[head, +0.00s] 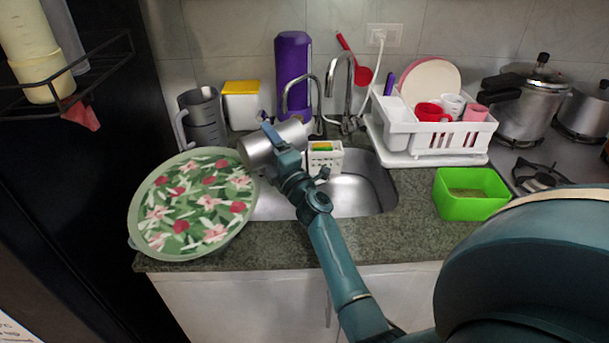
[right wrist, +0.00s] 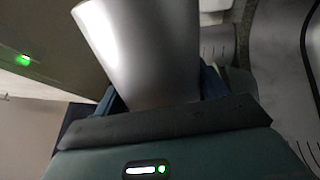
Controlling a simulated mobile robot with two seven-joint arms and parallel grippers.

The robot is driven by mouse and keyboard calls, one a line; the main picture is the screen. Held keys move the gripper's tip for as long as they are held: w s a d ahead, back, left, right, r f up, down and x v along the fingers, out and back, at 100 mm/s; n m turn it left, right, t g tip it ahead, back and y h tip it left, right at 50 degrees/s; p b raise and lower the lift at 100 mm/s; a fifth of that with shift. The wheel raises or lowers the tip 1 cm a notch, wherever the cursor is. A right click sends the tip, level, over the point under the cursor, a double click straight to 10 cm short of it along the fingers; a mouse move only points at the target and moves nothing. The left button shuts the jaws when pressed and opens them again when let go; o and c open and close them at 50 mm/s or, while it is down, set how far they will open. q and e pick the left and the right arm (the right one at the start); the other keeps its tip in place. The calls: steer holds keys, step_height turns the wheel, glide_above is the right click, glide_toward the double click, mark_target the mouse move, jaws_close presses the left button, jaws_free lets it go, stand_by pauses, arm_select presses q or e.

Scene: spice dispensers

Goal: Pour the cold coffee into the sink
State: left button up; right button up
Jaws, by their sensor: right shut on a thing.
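In the head view a silver metal cup (head: 258,151) lies tilted far over on its side above the left part of the steel sink (head: 358,193). My right gripper (head: 281,150) is shut on the cup. The cup also shows large in the right wrist view (right wrist: 145,45), between the fingers of my right gripper (right wrist: 155,100). I cannot see inside the cup, and no coffee is visible. My left gripper is not in view.
A round floral-topped container (head: 193,203) stands left of the sink, close to the cup. Two taps (head: 340,85) rise behind the sink. A white dish rack (head: 435,135) and a green tub (head: 471,195) are to the right. A grey jug (head: 203,120) stands at back left.

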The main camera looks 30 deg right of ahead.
steer(key=shift+d+f+m+h, duration=0.2)
steer(key=shift+f+m+h, duration=0.1)
steer(key=shift+f+m, duration=0.3)
stand_by(0.3)
steer(key=shift+r, duration=0.2)
